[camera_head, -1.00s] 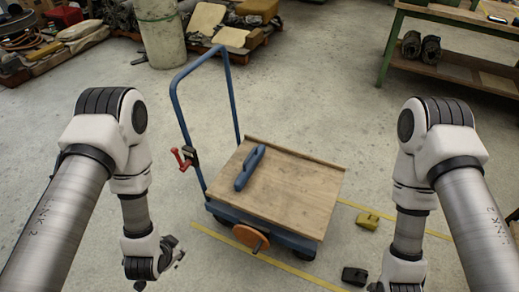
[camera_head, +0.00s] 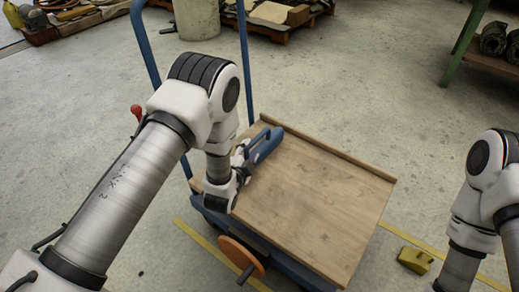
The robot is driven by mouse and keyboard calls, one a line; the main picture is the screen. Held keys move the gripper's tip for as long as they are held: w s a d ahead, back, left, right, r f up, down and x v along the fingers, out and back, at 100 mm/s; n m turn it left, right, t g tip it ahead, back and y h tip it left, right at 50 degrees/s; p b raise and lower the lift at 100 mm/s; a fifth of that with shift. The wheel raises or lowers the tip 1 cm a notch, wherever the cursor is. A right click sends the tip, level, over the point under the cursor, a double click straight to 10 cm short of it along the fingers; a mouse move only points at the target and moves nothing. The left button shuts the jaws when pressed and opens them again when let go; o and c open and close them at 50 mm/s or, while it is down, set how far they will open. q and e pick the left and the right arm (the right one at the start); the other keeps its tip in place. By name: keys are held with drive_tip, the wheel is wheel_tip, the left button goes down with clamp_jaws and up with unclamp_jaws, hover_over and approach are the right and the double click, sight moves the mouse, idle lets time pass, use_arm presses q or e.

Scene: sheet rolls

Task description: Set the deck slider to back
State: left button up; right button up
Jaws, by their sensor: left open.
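The deck slider, a blue bar-like handle (camera_head: 267,146), stands on the wooden deck (camera_head: 325,205) of the blue cart, near the deck's left side and toward the back corner. My left gripper (camera_head: 243,154) is open at the near end of the slider, low over the deck. Its fingers overlap the slider's near end in the picture, and I cannot tell whether they touch it. My left arm hides part of the deck's left edge. My right arm shows at the right edge, but its gripper is out of the picture.
The cart's blue push handle (camera_head: 146,48) rises at the left and back. A red-handled clamp (camera_head: 137,111) shows behind my left arm. An orange wheel (camera_head: 241,257) sits at the cart's front. A yellow block (camera_head: 415,260) lies on the floor at right.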

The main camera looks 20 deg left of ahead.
sight(254, 143)
use_arm(q)
drive_tip(key=b+x, duration=0.2)
drive_tip(key=x, duration=0.6)
drive_tip(key=shift+b, duration=0.35)
clamp_jaws()
